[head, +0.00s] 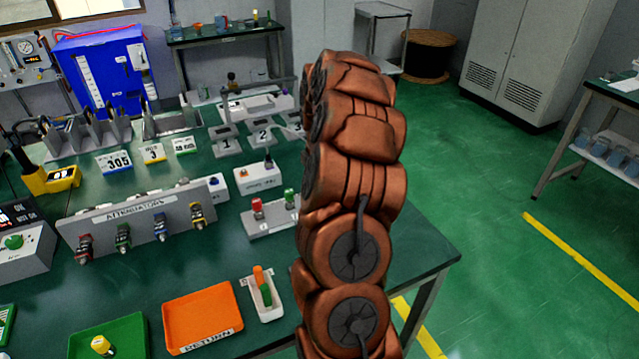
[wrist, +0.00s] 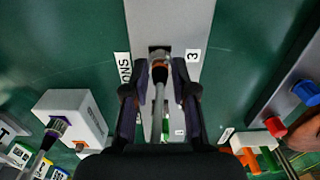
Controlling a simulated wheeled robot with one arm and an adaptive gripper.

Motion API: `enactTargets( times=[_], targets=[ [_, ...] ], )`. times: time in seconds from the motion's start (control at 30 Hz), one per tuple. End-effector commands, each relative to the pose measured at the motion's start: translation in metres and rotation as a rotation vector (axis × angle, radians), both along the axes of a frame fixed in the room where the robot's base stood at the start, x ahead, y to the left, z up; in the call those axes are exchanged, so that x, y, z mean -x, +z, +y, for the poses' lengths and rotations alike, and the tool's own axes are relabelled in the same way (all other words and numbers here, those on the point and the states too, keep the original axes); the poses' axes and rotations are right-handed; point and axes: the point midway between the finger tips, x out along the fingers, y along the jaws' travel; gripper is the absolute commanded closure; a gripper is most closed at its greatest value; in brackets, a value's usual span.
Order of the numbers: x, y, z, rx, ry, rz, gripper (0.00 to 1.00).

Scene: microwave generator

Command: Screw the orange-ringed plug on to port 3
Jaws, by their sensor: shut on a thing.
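In the wrist view my gripper (wrist: 162,76) is shut on the orange-ringed plug (wrist: 159,73), whose grey cable runs back between the fingers. The plug points at a dark port (wrist: 158,50) on a light grey plate, beside the label 3 (wrist: 193,55). The plug's front end is at or very close to the port; I cannot tell whether it is threaded on. In the head view, my copper-coloured arm hides the gripper and the plug. Plates marked 1 (head: 226,144) and 2 (head: 263,136) show left of the arm.
A white box (wrist: 72,118) with a purple-ringed plug stands left of my gripper in the wrist view. A stand with red and blue caps (wrist: 290,108) is at the right. An attenuator rack (head: 140,222) and an orange tray (head: 203,318) are on the green bench in the head view.

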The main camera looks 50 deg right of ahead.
Motion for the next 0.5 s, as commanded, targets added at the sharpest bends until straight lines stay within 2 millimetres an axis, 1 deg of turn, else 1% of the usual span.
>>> enactTargets(
  times=[0.2,0.23,0.4,0.5],
  targets=[
    [0.0002,-0.0044,0.0003,-0.001,0.000,0.001,1.00],
    [0.0001,-0.0038,0.0003,-0.001,0.000,0.001,0.71],
    [0.0001,-0.0036,0.0001,0.000,0.000,0.000,0.53],
    [0.0000,-0.0035,0.0001,0.000,0.000,0.000,0.45]
  ],
)
